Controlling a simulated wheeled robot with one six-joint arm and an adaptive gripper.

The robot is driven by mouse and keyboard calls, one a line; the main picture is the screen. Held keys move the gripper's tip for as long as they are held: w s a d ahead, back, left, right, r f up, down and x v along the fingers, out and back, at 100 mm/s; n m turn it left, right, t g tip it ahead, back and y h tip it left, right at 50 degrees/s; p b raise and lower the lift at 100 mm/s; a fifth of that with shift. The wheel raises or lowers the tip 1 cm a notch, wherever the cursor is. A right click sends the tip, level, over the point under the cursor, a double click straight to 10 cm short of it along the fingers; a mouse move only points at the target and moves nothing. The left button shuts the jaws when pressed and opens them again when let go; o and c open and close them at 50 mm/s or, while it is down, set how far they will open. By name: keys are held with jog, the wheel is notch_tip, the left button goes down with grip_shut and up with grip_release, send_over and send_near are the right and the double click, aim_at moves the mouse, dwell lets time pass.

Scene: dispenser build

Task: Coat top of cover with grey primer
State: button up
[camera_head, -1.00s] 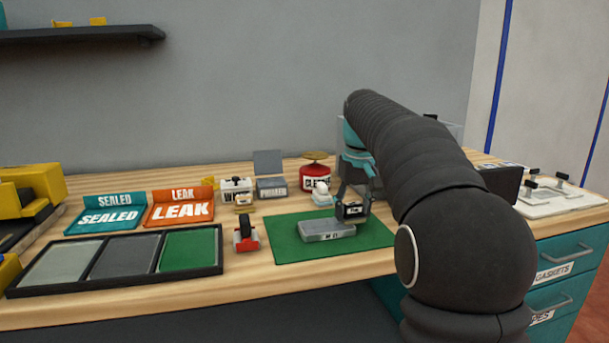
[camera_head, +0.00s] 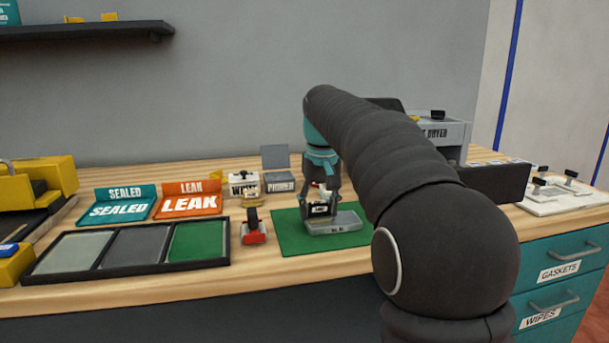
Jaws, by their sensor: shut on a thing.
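The cover (camera_head: 347,223) is a grey flat block with small marks on its front face, lying on a green mat (camera_head: 290,238). My gripper (camera_head: 319,190) points down above its left part. It is shut on a small dark block with a white label (camera_head: 320,209), whose writing is too small to read. The held block is at or just over the cover's top; I cannot tell if they touch. The grey primer box (camera_head: 280,186) stands behind the mat with its lid raised. No clear coating shows on the cover's top.
A red tool with a black handle (camera_head: 253,229) stands left of the mat. A black tray (camera_head: 127,272) with three coloured panels lies further left. SEALED (camera_head: 118,210) and LEAK (camera_head: 190,204) bins stand behind it. A grey dryer (camera_head: 452,135) is at the right.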

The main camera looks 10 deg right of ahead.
jog(key=shift+a, duration=1.5)
notch_tip(320, 180, up, 8)
jog(key=shift+d, duration=0.1)
jog(key=shift+r, duration=0.1)
